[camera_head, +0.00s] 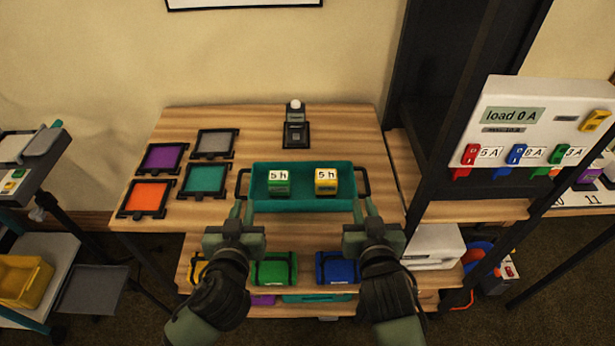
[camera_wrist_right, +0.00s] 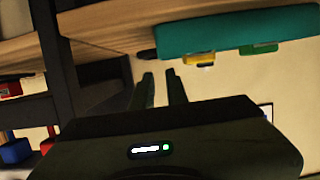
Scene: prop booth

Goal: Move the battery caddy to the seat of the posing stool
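The battery caddy (camera_head: 302,206) is a teal tray with a dark handle at each end. It stands on the wooden table and holds a green battery (camera_head: 279,186) and a yellow battery (camera_head: 326,186), both reading "5 h". My left gripper (camera_head: 242,208) is open just in front of the caddy's left handle. My right gripper (camera_head: 365,208) is open just in front of the right handle. In the right wrist view the caddy (camera_wrist_right: 235,32) appears upside down, and nothing sits between the right fingertips (camera_wrist_right: 160,75). I cannot make out a posing stool.
Orange, purple, teal and grey framed panels (camera_head: 206,180) lie on the table's left side. A small dark stand (camera_head: 296,134) is behind the caddy. A dark post and a white "load 0 A" panel (camera_head: 540,125) stand right. Colored bags (camera_head: 274,270) fill the shelf below.

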